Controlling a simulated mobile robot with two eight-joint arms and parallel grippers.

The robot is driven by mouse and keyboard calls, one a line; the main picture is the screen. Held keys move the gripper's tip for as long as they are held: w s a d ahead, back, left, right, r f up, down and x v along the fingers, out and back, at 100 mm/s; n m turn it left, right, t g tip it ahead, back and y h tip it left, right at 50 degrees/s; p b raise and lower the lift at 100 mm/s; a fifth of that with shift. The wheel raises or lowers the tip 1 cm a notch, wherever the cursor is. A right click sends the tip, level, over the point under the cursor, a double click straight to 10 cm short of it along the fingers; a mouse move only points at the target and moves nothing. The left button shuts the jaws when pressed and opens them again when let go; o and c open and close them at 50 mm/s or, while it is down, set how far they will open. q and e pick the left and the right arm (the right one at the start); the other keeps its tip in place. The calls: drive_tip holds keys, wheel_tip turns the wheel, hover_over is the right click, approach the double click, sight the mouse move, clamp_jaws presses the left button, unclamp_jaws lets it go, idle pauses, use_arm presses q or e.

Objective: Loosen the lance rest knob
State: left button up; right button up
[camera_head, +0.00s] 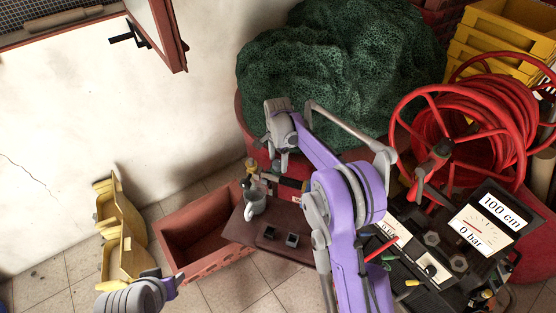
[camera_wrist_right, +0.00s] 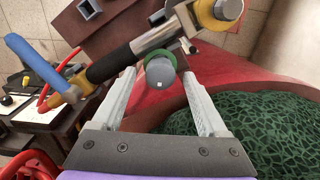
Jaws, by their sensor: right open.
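The lance, with a black grip (camera_wrist_right: 112,64), a metal body and a brass end, lies across the top of the right wrist view. In the head view, part of the lance (camera_head: 288,182) shows at the table's back edge. A round grey knob with a green collar (camera_wrist_right: 160,72) sits just below the lance; I take it to be the rest knob. My right gripper (camera_wrist_right: 160,78) is open, with one finger on each side of the knob and visible gaps. In the head view the right gripper (camera_head: 276,152) hides the knob. My left gripper (camera_head: 168,287) is at the lower left, away from the lance; its jaws are unclear.
A red hose reel (camera_head: 480,120) and a gauge panel (camera_head: 487,218) stand right. Green netting (camera_head: 340,60) is piled behind. An empty reddish crate (camera_head: 173,222) and yellow crates (camera_head: 126,257) are left.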

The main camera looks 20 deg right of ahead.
clamp_jaws()
idle(0.3)
use_arm(q)
drive_tip(key=shift+f, duration=0.1)
use_arm(e)
drive_tip(key=shift+n, duration=0.3)
drive_tip(key=n+b, duration=0.1)
drive_tip(key=n, duration=0.2)
drive_tip(key=n+b, duration=0.1)
drive_tip(key=n, duration=0.9)
drive_tip(key=shift+a+b, duration=0.1)
drive_tip(key=shift+b, duration=0.2)
use_arm(q)
drive_tip(key=shift+s+f, duration=0.35)
drive_tip(key=shift+f, duration=0.6)
drive_tip(key=shift+s+f, duration=0.3)
drive_tip(key=shift+f, duration=0.6)
use_arm(e)
drive_tip(key=shift+n, duration=2.4)
drive_tip(key=shift+f, duration=0.1)
